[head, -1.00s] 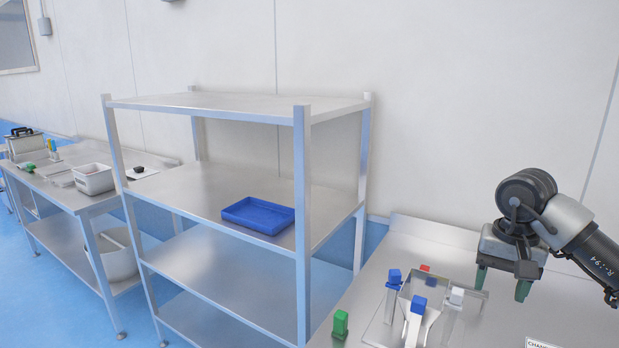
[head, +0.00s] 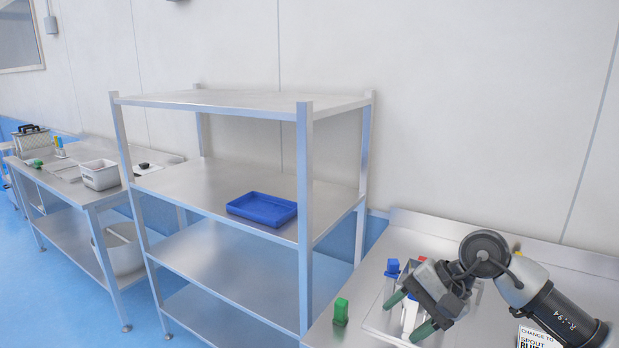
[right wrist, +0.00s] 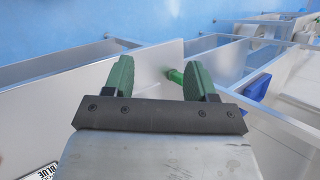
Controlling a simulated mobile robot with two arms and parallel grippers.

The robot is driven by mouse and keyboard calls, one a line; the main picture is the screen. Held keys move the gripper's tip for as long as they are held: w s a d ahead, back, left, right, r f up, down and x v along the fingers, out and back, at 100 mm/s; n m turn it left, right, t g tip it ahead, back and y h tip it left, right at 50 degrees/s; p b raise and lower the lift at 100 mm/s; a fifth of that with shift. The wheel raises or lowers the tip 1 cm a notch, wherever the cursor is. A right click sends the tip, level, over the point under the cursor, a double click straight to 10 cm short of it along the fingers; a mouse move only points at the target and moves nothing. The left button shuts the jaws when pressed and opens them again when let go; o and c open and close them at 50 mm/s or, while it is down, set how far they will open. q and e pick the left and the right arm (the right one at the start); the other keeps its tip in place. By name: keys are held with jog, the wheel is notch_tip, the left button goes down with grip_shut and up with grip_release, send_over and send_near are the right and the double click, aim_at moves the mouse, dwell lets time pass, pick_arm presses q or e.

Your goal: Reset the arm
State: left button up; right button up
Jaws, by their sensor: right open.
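My right gripper (head: 409,316) has green fingers and is open and empty. In the head view it hangs over the right-hand steel table, in front of a clear holder (head: 381,318) with several pouches or spouts, and hides most of it. In the right wrist view its two green fingers (right wrist: 155,77) stand apart with nothing between them. A green-capped piece (head: 340,311) stands on the table left of the gripper; a green piece (right wrist: 174,76) also shows beside the right finger in the wrist view. My left gripper is not in view.
A steel shelf rack (head: 304,200) stands in the middle with a blue tray (head: 262,209) on its middle shelf. A printed sign (head: 537,338) lies at the lower right. A side table at the far left holds a white bin (head: 100,175).

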jog(key=s+a+r+m+t+y, duration=0.2)
jog(key=a+r+m+t+y, duration=0.15)
jog(key=a+m+y, duration=0.35)
jog(key=s+a+r+m+t+y, duration=0.2)
jog(key=a+m+t+y, duration=0.3)
jog(key=m, duration=0.4)
jog(key=s+d+f+m+t+h, duration=0.1)
jog(key=d+f+m+t+h, duration=0.3)
jog(key=d+f+m+h, duration=0.95)
jog(key=m+t+h, duration=0.4)
jog(key=m+h, duration=0.2)
jog(key=m, duration=1.6)
jog(key=s+d+f+m+g, duration=0.1)
jog(key=s+f+m+g, duration=0.6)
jog(key=s, duration=0.4)
jog(key=s+d+f+m+g, duration=0.2)
jog(key=s+f+m+g, duration=0.2)
jog(key=s+f+g, duration=0.45)
jog(key=s+f, duration=0.3)
jog(key=f, duration=2.2)
jog(key=s+d+f, duration=0.2)
jog(key=s+f, duration=1.4)
jog(key=shift+d+f+g, duration=0.2)
jog(key=shift+d+g, duration=0.1)
jog(key=shift+d, duration=0.05)
